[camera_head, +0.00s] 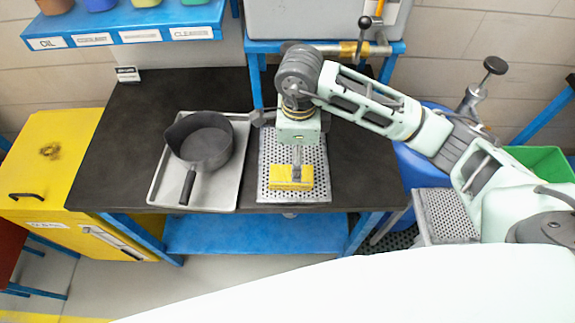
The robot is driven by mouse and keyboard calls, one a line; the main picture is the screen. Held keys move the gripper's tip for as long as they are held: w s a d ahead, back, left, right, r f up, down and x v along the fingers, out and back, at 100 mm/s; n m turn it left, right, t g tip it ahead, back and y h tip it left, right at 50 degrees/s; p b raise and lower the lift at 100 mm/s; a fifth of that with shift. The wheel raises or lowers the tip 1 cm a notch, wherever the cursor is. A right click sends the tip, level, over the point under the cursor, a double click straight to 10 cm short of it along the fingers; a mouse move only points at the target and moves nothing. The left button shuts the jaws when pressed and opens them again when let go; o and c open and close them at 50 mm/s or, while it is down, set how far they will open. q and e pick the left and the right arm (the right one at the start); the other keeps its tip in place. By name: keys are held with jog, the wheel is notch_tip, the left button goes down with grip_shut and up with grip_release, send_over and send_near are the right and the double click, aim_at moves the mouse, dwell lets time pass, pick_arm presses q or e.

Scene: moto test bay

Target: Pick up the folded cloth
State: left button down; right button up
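The folded cloth (283,181) is yellow and lies flat on a grey perforated plate (293,197) at the front of the black-topped workbench. My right arm comes in from the right. Its gripper (297,175) points down over the cloth, with its dark fingers at the cloth's upper edge. The fingers are seen edge-on and overlap each other, so I cannot tell whether they are open, shut or touching the cloth. My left gripper is not in view.
A dark pan (205,143) stands in a grey tray (225,198) left of the plate. A yellow cabinet (60,150) is at the left, and a blue shelf with bins (125,22) is above. The bench top (115,165) is clear at its left.

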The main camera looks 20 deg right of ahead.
aim_at(280, 178)
jog(key=shift+s+a+f+p, duration=0.1)
jog(key=shift+s+f+p, duration=0.3)
jog(key=shift+s+f, duration=0.3)
notch_tip(280, 178, down, 2)
jog(key=shift+w+a+f+p, duration=0.1)
jog(key=shift+f+p, duration=0.15)
jog(key=shift+p, duration=0.7)
jog(key=shift+w+f, duration=0.2)
jog(key=shift+f, duration=1.2)
jog(key=c, duration=1.1)
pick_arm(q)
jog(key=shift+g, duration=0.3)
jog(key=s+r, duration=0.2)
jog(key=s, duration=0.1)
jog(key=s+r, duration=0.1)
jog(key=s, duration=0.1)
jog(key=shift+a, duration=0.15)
pick_arm(e)
jog(key=shift+c, duration=0.3)
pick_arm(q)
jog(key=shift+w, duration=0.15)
